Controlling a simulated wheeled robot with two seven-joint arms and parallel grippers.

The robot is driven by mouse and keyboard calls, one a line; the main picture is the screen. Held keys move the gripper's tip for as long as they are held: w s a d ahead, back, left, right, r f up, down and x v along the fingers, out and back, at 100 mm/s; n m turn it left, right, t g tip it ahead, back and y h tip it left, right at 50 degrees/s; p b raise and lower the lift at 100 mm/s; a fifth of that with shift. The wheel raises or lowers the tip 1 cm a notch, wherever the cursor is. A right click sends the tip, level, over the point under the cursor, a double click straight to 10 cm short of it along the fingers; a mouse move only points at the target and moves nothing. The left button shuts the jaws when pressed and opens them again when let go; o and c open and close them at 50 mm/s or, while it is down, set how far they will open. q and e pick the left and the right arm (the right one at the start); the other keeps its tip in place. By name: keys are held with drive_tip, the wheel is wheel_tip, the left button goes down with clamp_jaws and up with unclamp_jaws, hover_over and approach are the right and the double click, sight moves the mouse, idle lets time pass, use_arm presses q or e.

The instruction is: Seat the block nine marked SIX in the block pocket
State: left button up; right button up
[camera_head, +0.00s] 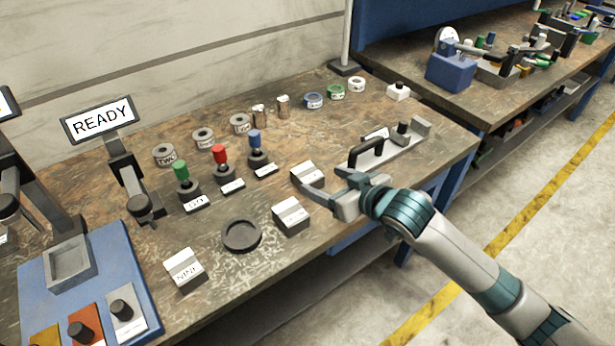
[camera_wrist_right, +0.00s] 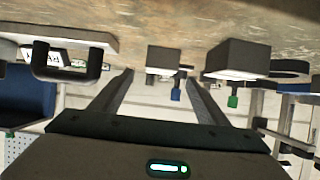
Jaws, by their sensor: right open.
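Three grey blocks with white labels stand on the brown bench. The front-left block (camera_head: 185,268) seems to read NINE; labels on the middle block (camera_head: 291,215) and far block (camera_head: 307,175) are too small to read. An open grey square pocket (camera_head: 70,262) sits empty on a blue base at the left. My right gripper (camera_head: 325,184) is open and empty, close to the far block. In the right wrist view, one block (camera_wrist_right: 163,58) lies ahead between the open fingers (camera_wrist_right: 158,80), and another block (camera_wrist_right: 236,58) lies to the right. My left gripper is out of view.
A round dark dish (camera_head: 241,235) lies between blocks. Green, red and blue knobs (camera_head: 220,157) stand behind. A handled plate (camera_head: 392,146) is right of the gripper. Rings and metal cylinders line the back. A READY sign (camera_head: 99,120) stands at left.

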sight(306, 171)
drive_tip(key=shift+w+a+f, duration=0.3)
drive_tip(key=shift+w, duration=0.1)
drive_tip(key=shift+r+p+x, duration=0.1)
drive_tip(key=shift+p+x, duration=0.2)
drive_tip(key=shift+x, duration=1)
drive_tip(key=shift+r+p+x, duration=0.15)
drive_tip(key=shift+p+x, duration=0.1)
drive_tip(key=shift+x, duration=1.05)
drive_tip(key=shift+a, duration=0.1)
drive_tip(key=shift+c, duration=0.4)
clamp_jaws()
drive_tip(key=shift+w+r, duration=0.15)
